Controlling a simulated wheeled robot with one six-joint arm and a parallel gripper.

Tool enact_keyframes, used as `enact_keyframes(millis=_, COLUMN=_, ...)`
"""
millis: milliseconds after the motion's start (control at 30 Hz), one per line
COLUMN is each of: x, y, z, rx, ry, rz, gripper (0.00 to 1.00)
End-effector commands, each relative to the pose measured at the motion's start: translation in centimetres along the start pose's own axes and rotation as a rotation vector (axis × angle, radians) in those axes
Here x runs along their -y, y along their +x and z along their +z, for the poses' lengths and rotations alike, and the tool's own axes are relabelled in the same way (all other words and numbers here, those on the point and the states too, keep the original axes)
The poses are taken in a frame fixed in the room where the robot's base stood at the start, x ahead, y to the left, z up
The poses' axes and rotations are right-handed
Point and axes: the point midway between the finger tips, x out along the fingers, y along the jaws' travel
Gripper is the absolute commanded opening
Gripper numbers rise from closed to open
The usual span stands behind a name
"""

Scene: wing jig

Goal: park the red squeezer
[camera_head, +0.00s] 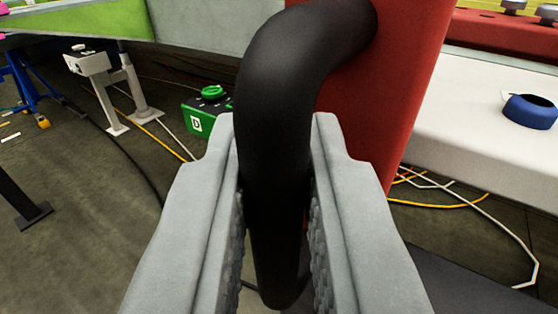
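The red squeezer (395,80) stands at the upper middle right, with only part of its red body in view. Its thick black curved handle (290,60) bends out from the red body and runs down toward me. My gripper (276,130) has one grey finger on each side of this handle. The fingers look closed against it near their tips, with narrow gaps lower down. The handle hides part of the red body, and the rest of the squeezer is out of view.
A white surface (470,120) with a blue round knob (530,111) lies at the right, below a red bar (510,33). A green box marked D (207,112) and a grey stand (110,85) are at the left. Yellow and white cables (450,205) cross the dark floor.

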Motion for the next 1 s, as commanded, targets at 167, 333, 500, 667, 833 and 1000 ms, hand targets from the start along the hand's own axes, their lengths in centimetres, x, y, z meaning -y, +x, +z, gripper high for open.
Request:
enact_keyframes(millis=167, x=0.2, y=0.1, z=-0.1, rx=-0.002, ry=-0.001, rz=-0.003, gripper=0.0)
enact_keyframes(millis=333, x=0.2, y=0.1, z=-0.1, rx=-0.002, ry=-0.001, rz=-0.003, gripper=0.2)
enact_keyframes(millis=500, x=0.2, y=0.1, z=-0.1, rx=-0.001, ry=-0.001, rz=-0.003, gripper=0.2)
enact_keyframes(millis=667, x=0.2, y=-0.5, z=-0.1, rx=-0.002, ry=-0.001, rz=-0.003, gripper=0.2)
enact_keyframes(millis=833, x=0.2, y=-2.6, z=-0.2, rx=-0.003, ry=0.0, rz=-0.003, gripper=0.2)
enact_keyframes(millis=1000, x=0.2, y=-5.2, z=-0.2, rx=-0.003, ry=0.001, rz=-0.003, gripper=0.2)
